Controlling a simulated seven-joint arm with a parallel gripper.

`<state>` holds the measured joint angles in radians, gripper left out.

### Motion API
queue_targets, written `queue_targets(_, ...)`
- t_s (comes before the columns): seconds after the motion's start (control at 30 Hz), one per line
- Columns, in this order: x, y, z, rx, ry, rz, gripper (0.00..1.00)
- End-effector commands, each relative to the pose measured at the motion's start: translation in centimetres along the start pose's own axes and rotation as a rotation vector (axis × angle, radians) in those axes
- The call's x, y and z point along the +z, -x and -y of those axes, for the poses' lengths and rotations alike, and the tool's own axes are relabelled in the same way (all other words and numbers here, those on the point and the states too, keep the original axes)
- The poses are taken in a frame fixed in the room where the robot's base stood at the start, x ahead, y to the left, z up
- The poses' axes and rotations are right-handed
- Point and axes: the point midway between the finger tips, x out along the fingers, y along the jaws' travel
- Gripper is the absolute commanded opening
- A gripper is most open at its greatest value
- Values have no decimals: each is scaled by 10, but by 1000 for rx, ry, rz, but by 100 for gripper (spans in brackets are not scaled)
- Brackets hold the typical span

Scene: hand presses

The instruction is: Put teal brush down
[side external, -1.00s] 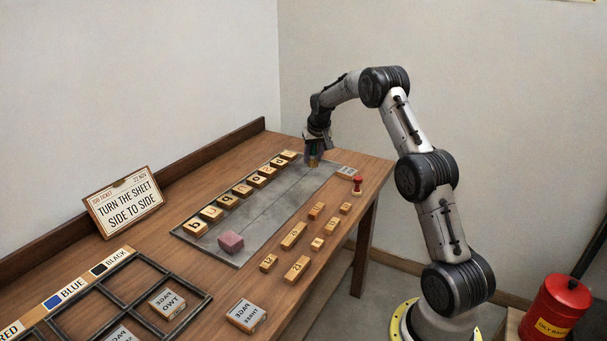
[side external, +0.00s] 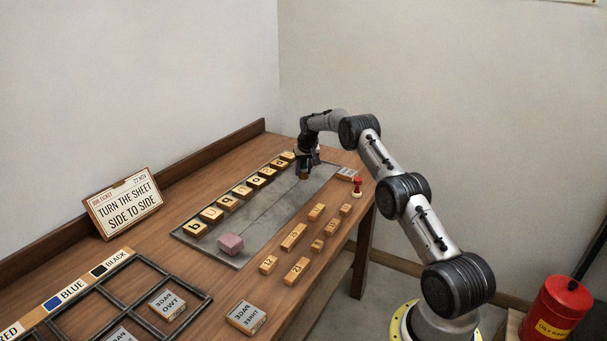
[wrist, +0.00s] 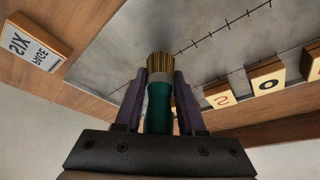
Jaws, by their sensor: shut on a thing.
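The teal brush (wrist: 158,108) shows in the wrist view, with a teal handle, a pale collar and tan bristles. My gripper (wrist: 160,88) is shut on its handle, one finger on each side, and the bristles point away from the palm. In the side view my gripper (side external: 305,168) is over the far end of the grey metal plate (side external: 262,212), and the bristle end shows just below the fingers. I cannot tell whether the bristles touch the plate.
Letter blocks (side external: 242,192) line the plate's left edge. A pink block (side external: 231,243) sits at its near end. Number blocks (side external: 293,236), a red-handled stamp (side external: 357,185) and a PAGE SIX block (wrist: 36,42) are to the right. The plate's middle is clear.

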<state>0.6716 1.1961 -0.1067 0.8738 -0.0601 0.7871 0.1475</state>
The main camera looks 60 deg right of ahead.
Motion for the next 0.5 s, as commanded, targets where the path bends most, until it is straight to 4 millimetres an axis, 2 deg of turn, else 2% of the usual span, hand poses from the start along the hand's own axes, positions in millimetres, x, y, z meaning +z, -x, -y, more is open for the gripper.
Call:
queue_targets(0.1, 6, -13, 0, -1, 0, -1, 0)
queue_targets(0.47, 7, -17, 0, -1, 0, -2, 0)
queue_targets(0.5, 8, -18, 0, -1, 0, -1, 40)
